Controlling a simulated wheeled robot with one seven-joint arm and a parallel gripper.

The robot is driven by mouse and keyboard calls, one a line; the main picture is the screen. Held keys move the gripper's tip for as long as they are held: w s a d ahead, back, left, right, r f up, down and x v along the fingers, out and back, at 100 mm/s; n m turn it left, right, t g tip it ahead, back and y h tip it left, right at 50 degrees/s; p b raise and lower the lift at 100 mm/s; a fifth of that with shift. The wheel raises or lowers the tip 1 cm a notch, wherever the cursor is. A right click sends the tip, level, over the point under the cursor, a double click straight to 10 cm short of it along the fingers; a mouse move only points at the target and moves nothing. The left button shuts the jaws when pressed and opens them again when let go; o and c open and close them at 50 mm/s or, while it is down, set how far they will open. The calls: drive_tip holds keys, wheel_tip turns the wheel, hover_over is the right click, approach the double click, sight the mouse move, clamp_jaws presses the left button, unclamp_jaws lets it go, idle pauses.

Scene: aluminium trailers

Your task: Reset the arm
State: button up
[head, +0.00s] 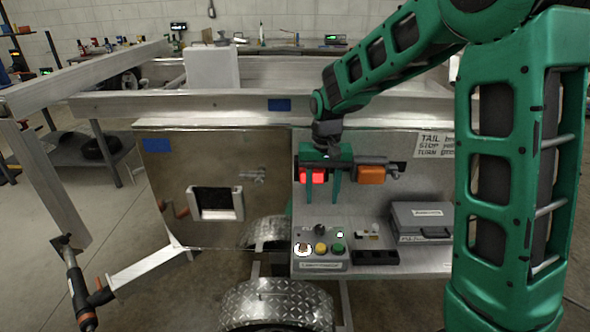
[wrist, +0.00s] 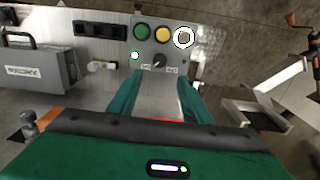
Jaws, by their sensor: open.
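My gripper (head: 323,190) hangs from my green arm in the middle of the head view, fingers pointing down, open and empty. It is in front of the upright panel with a lit red lamp (head: 313,176) and an orange lamp (head: 371,175). It hangs above the control box (head: 320,262), which has white, yellow and green buttons and a black knob. In the wrist view, the two green fingers (wrist: 157,95) are spread apart, with the control box (wrist: 160,50) beyond them. No object shows between the fingers.
A grey case (head: 421,220) and a dark tray (head: 375,257) are on the metal shelf to the right. Trailer rails (head: 250,105) cross behind my gripper. A diamond-plate fender (head: 275,303) is below. Open floor lies at the lower left.

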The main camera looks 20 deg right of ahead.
drive_tip(key=s+d+r+m, duration=0.1)
drive_tip(key=s+d+r, duration=0.2)
drive_tip(key=s+d, duration=0.45)
drive_tip(key=s+d+r+m, duration=0.1)
drive_tip(key=s+d+r, duration=0.2)
drive_tip(key=s+d, duration=0.4)
drive_tip(key=s+d+m, duration=0.1)
drive_tip(key=s+d, duration=0.1)
drive_tip(key=s, duration=1.5)
drive_tip(key=shift+s+f, duration=0.2)
drive_tip(key=shift+s, duration=0.1)
drive_tip(key=shift+d, duration=0.1)
drive_tip(key=shift+w+f, duration=0.25)
drive_tip(key=shift+w, duration=0.4)
